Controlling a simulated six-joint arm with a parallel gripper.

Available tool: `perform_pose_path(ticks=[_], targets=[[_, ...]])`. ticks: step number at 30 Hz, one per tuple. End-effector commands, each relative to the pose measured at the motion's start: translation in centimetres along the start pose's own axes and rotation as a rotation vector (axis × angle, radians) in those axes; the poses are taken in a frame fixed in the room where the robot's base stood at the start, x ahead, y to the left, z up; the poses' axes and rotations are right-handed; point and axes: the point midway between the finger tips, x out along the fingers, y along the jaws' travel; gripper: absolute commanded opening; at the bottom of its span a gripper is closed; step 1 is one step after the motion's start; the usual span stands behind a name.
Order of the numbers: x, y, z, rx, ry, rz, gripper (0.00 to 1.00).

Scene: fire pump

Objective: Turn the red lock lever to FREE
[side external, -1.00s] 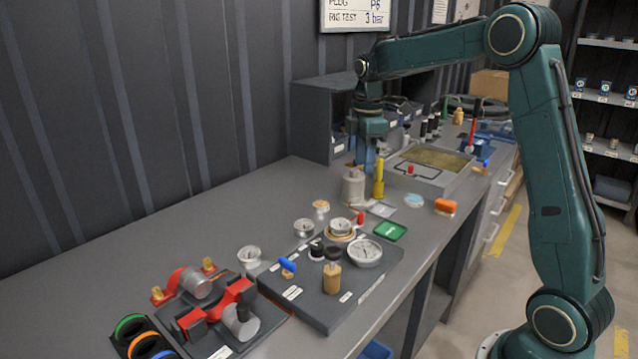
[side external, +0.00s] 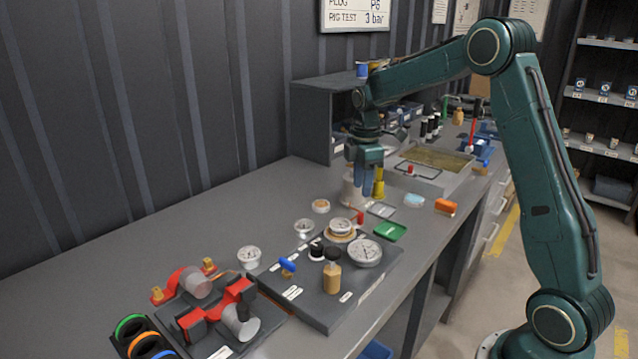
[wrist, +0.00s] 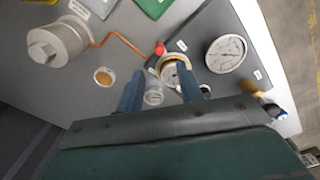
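A small red-tipped lever (side external: 360,217) stands beside a brass-ringed fitting (side external: 341,232) on the grey board (side external: 320,312). In the wrist view its red knob (wrist: 160,48) shows at the edge of the brass ring (wrist: 173,68), beyond my fingertips. I cannot read any FREE mark. My gripper (side external: 368,188) hangs above the bench, behind the board and apart from the lever. In the wrist view my gripper (wrist: 160,85) has its two blue fingers apart with nothing held between them. A small clear-faced gauge (wrist: 153,95) shows in the gap, below.
A metal cylinder (wrist: 60,42) and a yellow piece (side external: 378,190) stand near my gripper. Red clamps (side external: 240,292) lie front left. The bench's left side is clear.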

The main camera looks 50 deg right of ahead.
Motion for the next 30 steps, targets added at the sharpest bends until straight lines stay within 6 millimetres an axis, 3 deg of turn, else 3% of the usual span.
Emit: perform_pose_path(ticks=[9,15,30], targets=[[5.0,0.0,0.0,0.000,-0.001,-0.003,0.37],[7.1,0.0,0.0,0.000,0.000,-0.001,0.37],[8.2,0.0,0.0,0.000,0.000,0.001,0.35]])
